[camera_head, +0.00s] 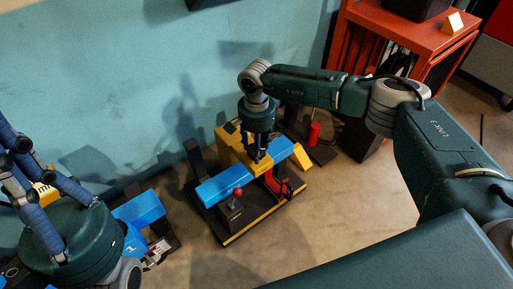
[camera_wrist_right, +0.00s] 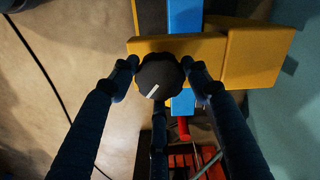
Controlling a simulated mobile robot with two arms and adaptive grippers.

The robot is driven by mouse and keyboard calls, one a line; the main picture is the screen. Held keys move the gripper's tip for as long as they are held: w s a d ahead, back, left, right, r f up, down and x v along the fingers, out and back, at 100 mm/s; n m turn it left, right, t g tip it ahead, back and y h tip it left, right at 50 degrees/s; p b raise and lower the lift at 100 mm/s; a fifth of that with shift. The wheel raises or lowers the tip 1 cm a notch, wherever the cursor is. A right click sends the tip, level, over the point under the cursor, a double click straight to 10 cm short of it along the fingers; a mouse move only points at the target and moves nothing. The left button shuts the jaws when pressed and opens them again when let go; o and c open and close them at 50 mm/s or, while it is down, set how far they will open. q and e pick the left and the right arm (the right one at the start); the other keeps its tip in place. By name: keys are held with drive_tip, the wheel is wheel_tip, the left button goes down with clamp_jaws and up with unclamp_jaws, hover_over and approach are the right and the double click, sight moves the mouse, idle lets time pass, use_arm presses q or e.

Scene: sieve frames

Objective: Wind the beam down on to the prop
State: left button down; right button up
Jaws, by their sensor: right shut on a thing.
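The blue beam (camera_head: 220,186) lies across a black base (camera_head: 250,222) with a yellow edge, under a yellow frame (camera_head: 229,140). A red upright part (camera_head: 275,184), possibly the prop, stands near the beam; I cannot tell whether they touch. My right gripper (camera_head: 258,157) points down at the yellow frame. In the wrist view its fingers (camera_wrist_right: 165,80) are shut around a black lobed knob (camera_wrist_right: 160,76) with a white mark, over the yellow frame (camera_wrist_right: 252,57). The beam (camera_wrist_right: 184,18) shows beyond the frame. My left gripper (camera_head: 40,195) is at the left edge; its fingertips are unclear.
A red-knobbed lever (camera_head: 237,192) stands at the base's front. A red cylinder (camera_head: 315,132) is behind right. A blue fixture (camera_head: 140,209) stands left. A red slatted rack (camera_head: 425,40) is back right, and a teal wall (camera_head: 90,90) rises behind. Floor is clear in front.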

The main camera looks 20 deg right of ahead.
drive_tip(key=shift+n, duration=0.3)
drive_tip(key=shift+w, duration=0.1)
drive_tip(key=o, duration=1.1)
drive_tip(key=shift+o, duration=0.2)
drive_tip(key=shift+r, duration=0.1)
wheel_tip(320, 180, up, 12)
